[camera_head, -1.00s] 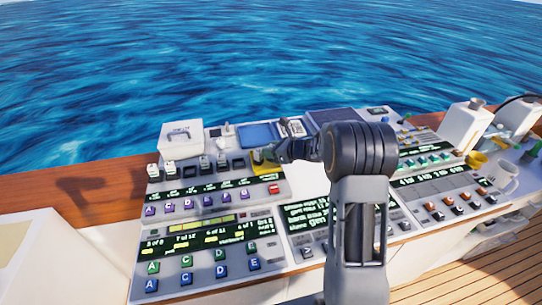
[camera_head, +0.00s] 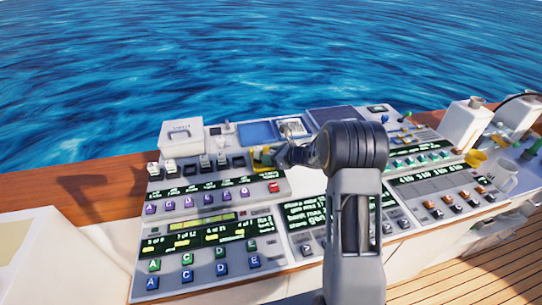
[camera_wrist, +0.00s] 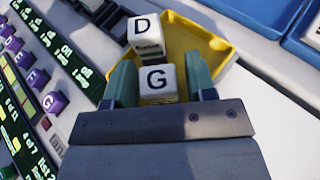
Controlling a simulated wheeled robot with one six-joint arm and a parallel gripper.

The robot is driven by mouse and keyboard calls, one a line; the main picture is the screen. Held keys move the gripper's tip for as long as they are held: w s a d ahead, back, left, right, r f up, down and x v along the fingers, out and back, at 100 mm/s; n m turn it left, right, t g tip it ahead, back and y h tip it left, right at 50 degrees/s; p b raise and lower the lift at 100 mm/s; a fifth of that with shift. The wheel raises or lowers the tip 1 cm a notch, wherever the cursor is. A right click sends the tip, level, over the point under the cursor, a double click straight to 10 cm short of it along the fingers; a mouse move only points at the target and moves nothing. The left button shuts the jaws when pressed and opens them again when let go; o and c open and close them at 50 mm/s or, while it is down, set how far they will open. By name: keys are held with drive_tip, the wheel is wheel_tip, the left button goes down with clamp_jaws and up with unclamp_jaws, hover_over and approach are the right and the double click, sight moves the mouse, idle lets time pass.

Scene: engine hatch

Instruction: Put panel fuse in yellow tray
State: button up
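The yellow tray (camera_wrist: 215,48) lies under and beyond my gripper in the wrist view. It shows as a small yellow patch beside the gripper tip (camera_head: 256,157) in the head view. My gripper (camera_wrist: 160,82) has its two green fingers on either side of a white block marked G (camera_wrist: 157,84). The left finger looks close against the block; whether the right finger touches it is unclear. A second white block marked D (camera_wrist: 146,35) stands beyond it, at the tray. Which block is the panel fuse is not clear.
A white box (camera_head: 181,138) stands at the panel's back left, near white-capped pieces and dark slots. A blue tray (camera_head: 257,133) lies behind the yellow tray. Lettered buttons and displays cover the front.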

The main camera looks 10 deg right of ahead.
drive_tip(key=shift+o, duration=0.5)
drive_tip(key=shift+r, duration=0.1)
drive_tip(key=shift+r+p, duration=0.25)
drive_tip(key=shift+p, duration=0.2)
drive_tip(key=s+d+r+m+t+h+b, duration=0.15)
drive_tip(key=s+d+r+m+h, duration=0.45)
drive_tip(key=m, duration=0.7)
drive_tip(key=s+d+r+m+t+h+b, duration=0.1)
drive_tip(key=s+d+r+m+h+b, duration=0.15)
drive_tip(key=s+r+m+h, duration=0.8)
drive_tip(key=s+a+f+m+g+y, duration=0.3)
drive_tip(key=s+m, duration=0.4)
drive_tip(key=m, duration=0.3)
drive_tip(key=s+a+f+m+g+y, duration=0.4)
drive_tip(key=s+m, duration=0.4)
drive_tip(key=m, duration=0.3)
drive_tip(key=shift+a+f+g+p, duration=0.45)
drive_tip(key=shift+a+f+g, duration=0.2)
drive_tip(key=shift+a+f, duration=0.1)
